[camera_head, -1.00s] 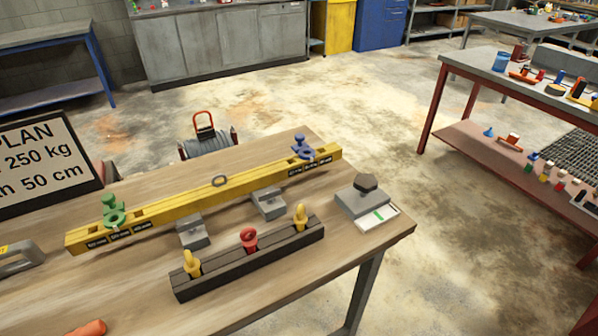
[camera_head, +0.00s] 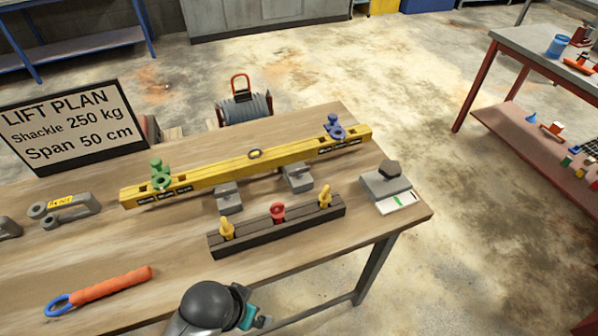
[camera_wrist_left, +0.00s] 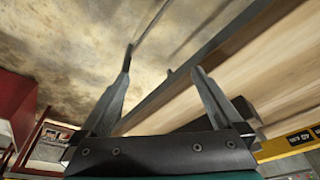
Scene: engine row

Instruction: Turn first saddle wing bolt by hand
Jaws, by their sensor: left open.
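A yellow beam (camera_head: 210,176) lies across the wooden table. A green saddle with a wing bolt and ring (camera_head: 160,177) sits on its left end. A blue saddle with a similar bolt and ring (camera_head: 334,127) sits on its right end. Which is the first saddle is not marked. In the left wrist view my left gripper (camera_wrist_left: 162,62) is open and empty beside the table edge. The yellow beam (camera_wrist_left: 290,142) shows at that view's lower right, apart from the fingers. In the head view an arm part of mine shows at the bottom; its fingers are out of frame.
A dark rack (camera_head: 290,227) with yellow and red eye bolts stands before the beam. A grey block (camera_head: 384,185) is at the table's right corner. An orange-handled tool (camera_head: 112,284), grey shackles (camera_head: 75,206) and a lift plan sign (camera_head: 65,127) are at left.

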